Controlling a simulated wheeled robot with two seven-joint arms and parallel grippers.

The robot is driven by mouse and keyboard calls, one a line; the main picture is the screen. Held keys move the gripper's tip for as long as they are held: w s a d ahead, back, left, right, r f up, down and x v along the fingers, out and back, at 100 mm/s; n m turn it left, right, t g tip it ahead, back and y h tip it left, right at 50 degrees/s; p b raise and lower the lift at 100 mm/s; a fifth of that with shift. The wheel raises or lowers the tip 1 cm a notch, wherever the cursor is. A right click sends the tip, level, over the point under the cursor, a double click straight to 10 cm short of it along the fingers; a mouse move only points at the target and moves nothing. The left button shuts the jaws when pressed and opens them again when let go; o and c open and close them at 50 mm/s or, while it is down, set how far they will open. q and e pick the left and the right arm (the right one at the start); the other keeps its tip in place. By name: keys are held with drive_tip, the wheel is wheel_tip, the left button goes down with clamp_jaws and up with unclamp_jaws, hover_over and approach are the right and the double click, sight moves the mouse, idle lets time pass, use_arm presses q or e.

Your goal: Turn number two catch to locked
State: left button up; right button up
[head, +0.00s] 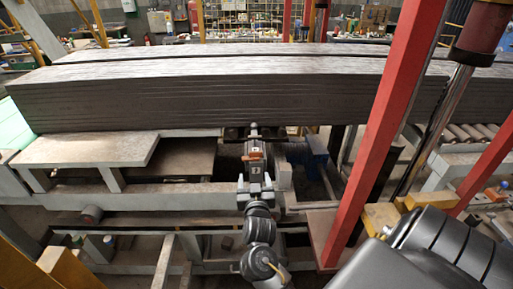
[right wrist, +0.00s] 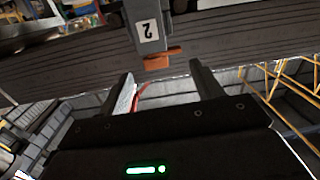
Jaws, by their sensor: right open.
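The number two catch shows as an orange-brown lever (head: 254,152) on a grey post in front of the grey stack, in the middle of the head view. In the right wrist view the lever (right wrist: 160,60) lies crosswise, beside a white label (right wrist: 149,31) with an upside-down "2". My right gripper (head: 255,184) reaches up from the bottom centre and faces the catch. In the right wrist view its open fingers (right wrist: 163,80) are spread around the lever's line, with the lever just beyond the tips; nothing is between them. My left gripper is out of view.
A long grey stack of boards (head: 230,95) spans the back. A red post (head: 385,130) stands right of the catch. A pale ledge (head: 85,150) is at the left, and a blue part (head: 308,155) sits close right of the catch.

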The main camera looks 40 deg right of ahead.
sight(256, 154)
drive_tip(key=shift+m, duration=0.4)
drive_tip(key=w+d+r+p, duration=0.1)
drive_tip(key=w+d, duration=0.1)
drive_tip(key=w+d+r+p, duration=0.1)
drive_tip(key=w+d, duration=0.1)
drive_tip(key=w+d+p, duration=0.1)
drive_tip(key=w+d, duration=0.1)
drive_tip(key=w, duration=0.1)
drive_tip(key=shift+d+r, duration=0.35)
drive_tip(key=shift+r, duration=0.05)
drive_tip(key=shift+w+d, duration=0.3)
drive_tip(key=shift+w, duration=0.15)
drive_tip(key=shift+f, duration=0.1)
